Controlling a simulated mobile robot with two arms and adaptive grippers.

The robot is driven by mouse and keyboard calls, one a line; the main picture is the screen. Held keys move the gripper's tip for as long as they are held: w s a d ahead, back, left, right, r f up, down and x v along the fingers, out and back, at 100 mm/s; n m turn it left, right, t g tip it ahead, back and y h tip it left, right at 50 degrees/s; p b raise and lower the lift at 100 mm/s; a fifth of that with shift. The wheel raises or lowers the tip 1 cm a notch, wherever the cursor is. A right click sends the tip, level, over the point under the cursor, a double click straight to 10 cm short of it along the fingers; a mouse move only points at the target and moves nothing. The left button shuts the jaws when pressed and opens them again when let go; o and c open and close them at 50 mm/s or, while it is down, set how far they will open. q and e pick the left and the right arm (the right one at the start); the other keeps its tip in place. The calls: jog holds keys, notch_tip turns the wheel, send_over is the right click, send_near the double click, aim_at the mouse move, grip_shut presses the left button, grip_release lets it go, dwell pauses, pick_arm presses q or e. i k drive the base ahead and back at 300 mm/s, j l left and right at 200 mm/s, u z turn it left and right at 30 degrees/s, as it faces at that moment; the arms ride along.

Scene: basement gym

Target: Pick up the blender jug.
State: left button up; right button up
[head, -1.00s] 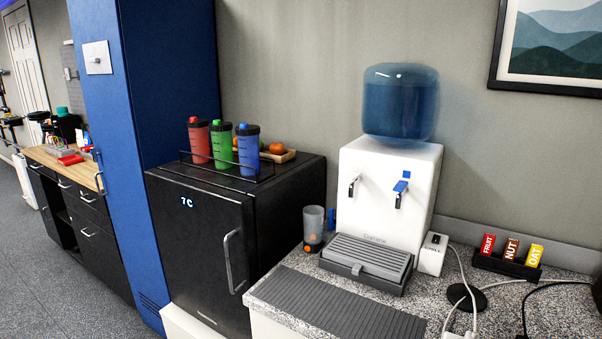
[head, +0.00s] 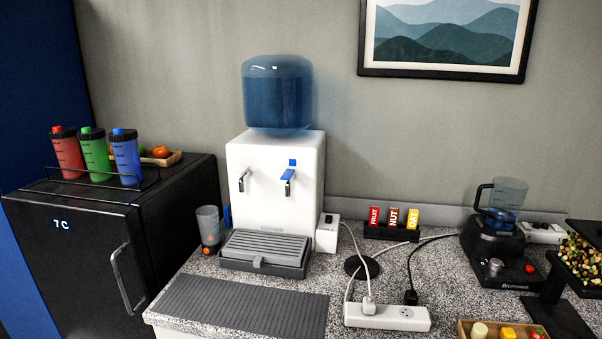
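The blender jug (head: 508,197) is a clear grey jug with a dark handle on its left side. It stands upright on the black blender base (head: 492,252) at the right of the counter, against the wall. Something bluish shows in the jug's lower part; I cannot tell what it is. The base has a silver knob and a red button on its front. Neither of my grippers is in view.
A power strip (head: 387,316) with cables lies left of the blender. A dark stand (head: 578,268) with a colourful mix is close on its right. A wooden tray (head: 465,330) sits in front. A water dispenser (head: 277,185) and a ribbed grey mat (head: 240,306) are further left.

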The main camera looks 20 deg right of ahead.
aim_at(507, 194)
jog(key=z, duration=1.8)
